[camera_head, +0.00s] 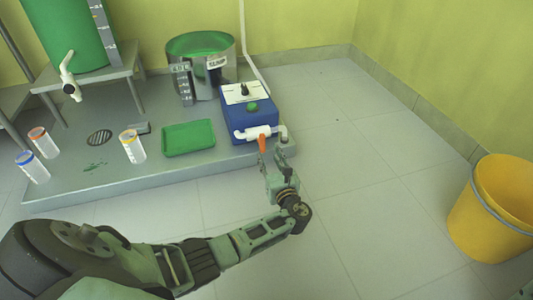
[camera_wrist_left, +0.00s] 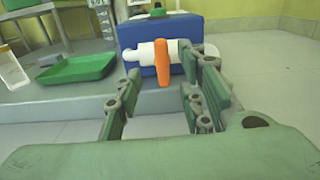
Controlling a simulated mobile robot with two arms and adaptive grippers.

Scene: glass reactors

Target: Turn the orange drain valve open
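The orange drain valve handle (camera_head: 262,144) is on a white pipe (camera_head: 254,132) at the front of a blue pump box (camera_head: 246,112). In the left wrist view the orange handle (camera_wrist_left: 162,62) hangs down across the white pipe (camera_wrist_left: 140,52). My left gripper (camera_head: 271,166) is just in front of the handle. In the left wrist view the left gripper (camera_wrist_left: 160,95) has its fingers apart, with the handle showing between and beyond them; I cannot tell whether a finger touches it. My right gripper is not in view.
A green tray (camera_head: 188,138), a steel pot (camera_head: 202,68) and several lidded sample jars stand on the grey platform (camera_head: 115,186). A yellow bucket (camera_head: 492,209) stands at the right. The floor between platform and bucket is clear.

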